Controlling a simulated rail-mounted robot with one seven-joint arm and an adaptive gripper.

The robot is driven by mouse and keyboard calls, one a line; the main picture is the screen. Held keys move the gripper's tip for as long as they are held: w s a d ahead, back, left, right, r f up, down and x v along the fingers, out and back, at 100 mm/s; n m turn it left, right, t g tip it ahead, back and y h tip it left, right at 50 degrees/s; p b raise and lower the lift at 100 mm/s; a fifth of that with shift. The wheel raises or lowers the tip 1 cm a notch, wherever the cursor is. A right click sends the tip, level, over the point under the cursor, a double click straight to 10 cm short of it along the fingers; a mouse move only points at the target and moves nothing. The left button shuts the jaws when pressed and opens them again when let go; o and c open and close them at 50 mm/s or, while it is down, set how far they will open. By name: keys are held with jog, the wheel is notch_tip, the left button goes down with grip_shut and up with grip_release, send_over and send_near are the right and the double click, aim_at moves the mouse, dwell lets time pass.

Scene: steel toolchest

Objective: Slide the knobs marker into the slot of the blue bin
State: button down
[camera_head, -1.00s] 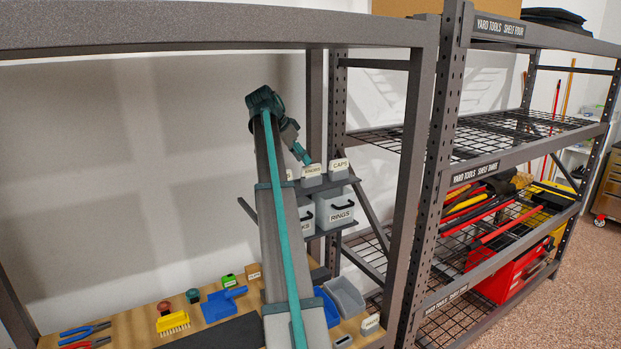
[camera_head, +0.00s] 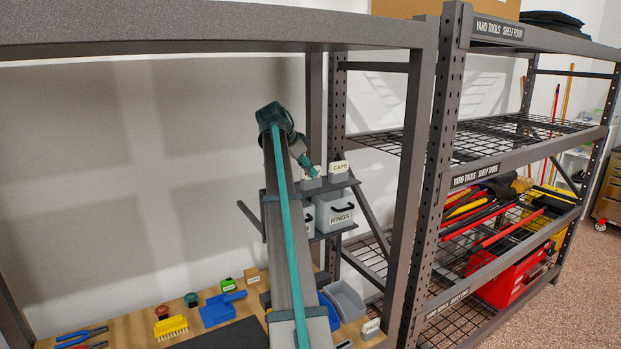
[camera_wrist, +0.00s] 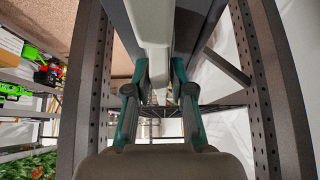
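The white knobs marker (camera_head: 308,171) stands on the upper ledge of the small rack, left of the caps marker (camera_head: 338,167), and is partly covered by my gripper (camera_head: 315,173). In the wrist view, a white piece that looks like this marker (camera_wrist: 154,25) runs down between the two teal fingertips of my gripper (camera_wrist: 158,66). The fingers lie close on both sides of it; whether they press on it I cannot tell. The blue bin (camera_head: 328,312) sits on the wooden board, partly hidden behind my arm; its slot is not visible.
A grey bin (camera_head: 346,298) stands right beside the blue bin. A white bin labelled RINGS (camera_head: 334,211) sits on the rack's lower ledge. A perforated steel post (camera_head: 436,150) stands close on the right. A blue dustpan (camera_head: 222,308) and several tools lie on the board.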

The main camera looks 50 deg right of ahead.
jog(key=shift+r+p, duration=0.3)
jog(key=shift+r, duration=0.45)
dwell(0.9)
jog(key=shift+r+p, duration=0.65)
jog(key=shift+r, duration=1.25)
jog(key=shift+s, duration=0.1)
